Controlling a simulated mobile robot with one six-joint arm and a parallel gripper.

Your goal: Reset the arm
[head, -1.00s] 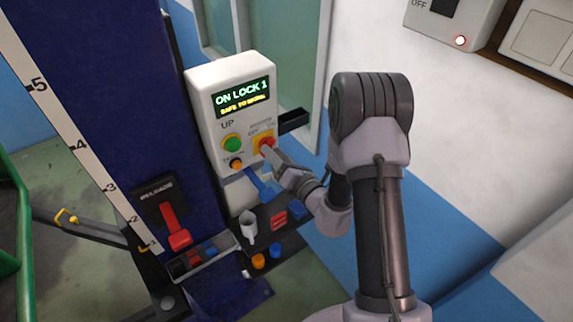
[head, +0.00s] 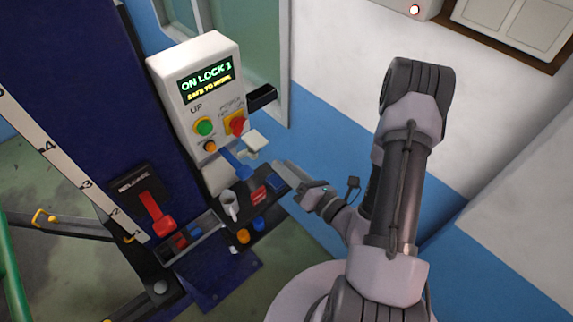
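My gripper (head: 288,178) is at the end of my arm, which is folded at the elbow on the right of the head view. It is to the right of and below the white control box (head: 190,80), apart from the box and its red knob (head: 238,126). The gripper looks empty, but its fingers are too small and edge-on to tell whether they are open or shut. The box's display (head: 207,79) reads "ON LOCK 1" with a smaller yellow line, seemingly "SAFE TO WORK".
A blue lift column (head: 75,90) with a red release lever (head: 158,215) stands at the left. A dark shelf (head: 275,205) below the box holds a white mug (head: 230,203) and small coloured items. A white wall with a blue lower band (head: 325,140) is behind my arm.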

